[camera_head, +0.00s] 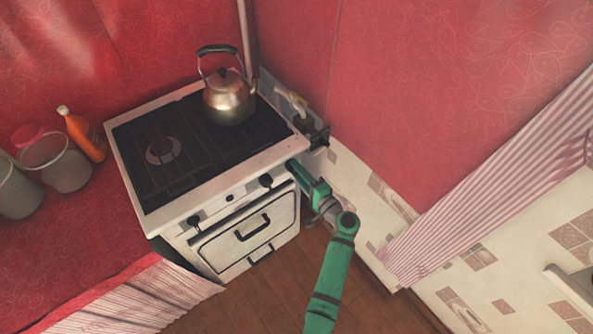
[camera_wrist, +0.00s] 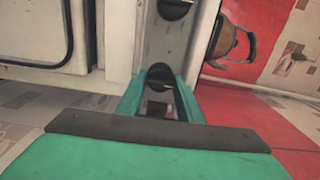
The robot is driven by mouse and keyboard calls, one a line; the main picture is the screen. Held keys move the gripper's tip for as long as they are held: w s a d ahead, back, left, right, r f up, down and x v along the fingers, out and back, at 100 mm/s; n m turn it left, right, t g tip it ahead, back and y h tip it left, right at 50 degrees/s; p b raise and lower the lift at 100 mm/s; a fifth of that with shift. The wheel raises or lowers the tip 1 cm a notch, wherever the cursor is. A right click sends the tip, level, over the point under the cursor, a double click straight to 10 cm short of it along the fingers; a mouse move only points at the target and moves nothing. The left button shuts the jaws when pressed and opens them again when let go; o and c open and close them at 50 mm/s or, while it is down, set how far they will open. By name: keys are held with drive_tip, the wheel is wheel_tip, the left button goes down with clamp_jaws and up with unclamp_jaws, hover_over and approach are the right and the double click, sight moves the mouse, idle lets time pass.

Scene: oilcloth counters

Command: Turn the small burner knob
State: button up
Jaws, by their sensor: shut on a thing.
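The white stove (camera_head: 178,228) has dark knobs along its front panel. In the wrist view, a dark round knob (camera_wrist: 160,74) sits between the two green fingers of my gripper (camera_wrist: 160,88), which is shut on it. In the head view, my gripper (camera_head: 293,166) is at the right end of the front panel and hides this knob. Another dark knob (camera_head: 266,180) shows just left of my gripper. A further knob (camera_head: 194,221) is at the panel's left end, with a small dark button (camera_head: 229,198) between them. I cannot read any knob markings.
A metal kettle (camera_head: 230,100) stands on the back right of the dark hob (camera_head: 185,150). The oven door (camera_head: 245,236) below the panel is closed. An orange bottle (camera_head: 84,135) and a grey pot (camera_head: 62,168) stand on the red counter at left. The red wall is close at right.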

drive_tip(key=o, duration=1)
